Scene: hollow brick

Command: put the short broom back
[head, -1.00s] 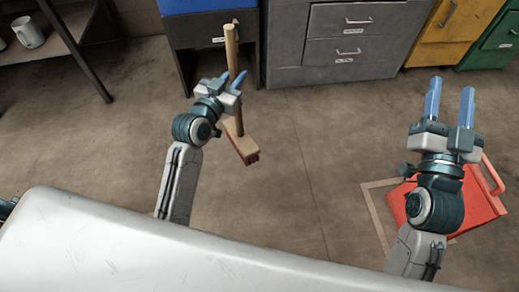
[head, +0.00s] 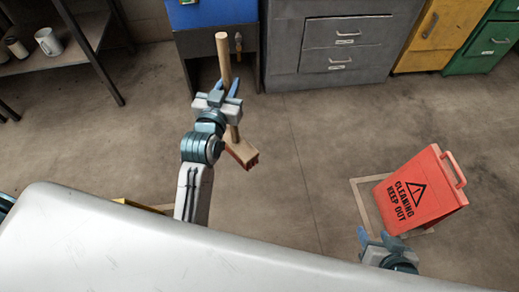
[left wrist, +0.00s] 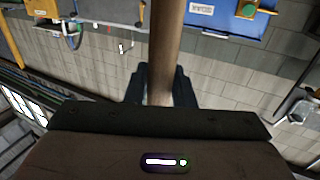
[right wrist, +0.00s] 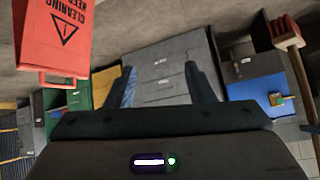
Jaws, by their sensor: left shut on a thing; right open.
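The short broom (head: 224,60) has a wooden stick and a block head with reddish bristles (head: 242,153). My left gripper (head: 222,92) is shut on its stick, which stands nearly upright with the head at the lower end. The stick also shows between the fingers in the left wrist view (left wrist: 163,50). Whether the bristles touch the floor is hard to tell. My right gripper (head: 376,238) is low at the right and partly cut off by my own body. In the right wrist view its fingers (right wrist: 160,85) are apart with nothing between them; the broom (right wrist: 288,40) shows at the right.
A red cleaning sign (head: 420,190) stands inside a taped floor outline (head: 362,207) at the right. Grey drawers (head: 345,45), a blue-topped unit (head: 212,14), a yellow cabinet (head: 430,35) and a green cabinet (head: 492,45) line the back. A shelf with mugs (head: 48,41) is at the left. The middle floor is clear.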

